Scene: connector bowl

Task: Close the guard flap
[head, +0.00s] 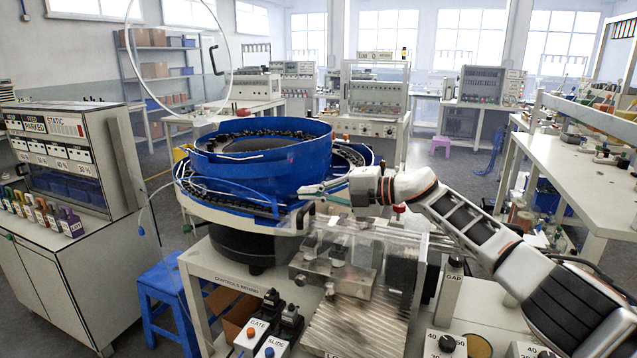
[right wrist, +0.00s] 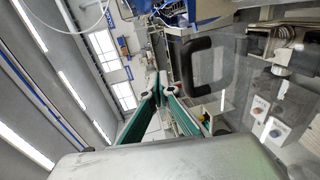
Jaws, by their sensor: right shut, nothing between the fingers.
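The guard flap (head: 395,243) looks like a clear panel over the metal fixture in the head view. Its black handle (head: 306,216) is at its left end. In the right wrist view the black handle (right wrist: 188,66) stands on the clear panel, right of the fingertips. My right gripper (head: 312,189) reaches in from the right, just above the handle in the picture. Its green-padded fingers (right wrist: 155,90) are shut and empty. I cannot tell whether they touch the flap, or exactly how far it is tilted. My left gripper is not in view.
A blue bowl feeder (head: 262,160) stands close behind and left of the gripper. A raised clear round cover with a dark handle (head: 216,60) hangs above it. GATE and SLIDE control boxes (head: 262,335) sit at the front. A bench (head: 560,165) stands at the right.

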